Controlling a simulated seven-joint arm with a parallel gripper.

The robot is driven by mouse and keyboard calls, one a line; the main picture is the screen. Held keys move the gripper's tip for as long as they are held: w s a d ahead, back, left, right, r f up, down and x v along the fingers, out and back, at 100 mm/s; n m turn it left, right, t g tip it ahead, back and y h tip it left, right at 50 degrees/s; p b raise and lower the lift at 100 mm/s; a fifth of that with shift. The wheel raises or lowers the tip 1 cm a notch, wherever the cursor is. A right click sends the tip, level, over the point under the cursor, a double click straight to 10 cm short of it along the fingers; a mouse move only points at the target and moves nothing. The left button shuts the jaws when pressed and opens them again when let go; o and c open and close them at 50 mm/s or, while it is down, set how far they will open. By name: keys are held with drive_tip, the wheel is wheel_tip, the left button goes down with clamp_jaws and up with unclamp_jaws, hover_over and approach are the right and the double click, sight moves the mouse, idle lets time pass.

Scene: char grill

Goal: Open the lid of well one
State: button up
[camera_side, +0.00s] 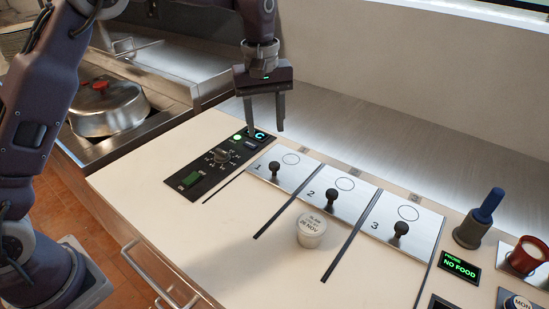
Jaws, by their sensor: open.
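The metal lid of well one (290,160), marked 1, lies flat and closed in the white counter. Its black knob (275,169) stands upright near the front left of the lid. My gripper (267,131) is open and empty, fingers pointing down. In the picture it hangs above and behind the lid, near the back end of the black control panel (205,172). I cannot tell its exact height above the counter. Lids two (345,195) and three (413,225), each with a black knob, lie closed to the right.
A white tub (311,230) with a date label stands in front of lid two. A blue-handled probe in a grey holder (470,232), a "NO FOOD" display (459,266) and a red cup (529,254) stand at right. A domed pan (108,106) is at left. The front left counter is clear.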

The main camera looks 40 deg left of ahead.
drive_tip(key=n, duration=0.1)
hover_over(275, 163)
drive_tip(key=shift+g, duration=0.3)
wheel_tip(275, 163, down, 4)
drive_tip(key=shift+s+f, duration=0.1)
drive_tip(key=shift+f, duration=0.05)
wheel_tip(275, 163, down, 7)
clamp_jaws()
idle(0.9)
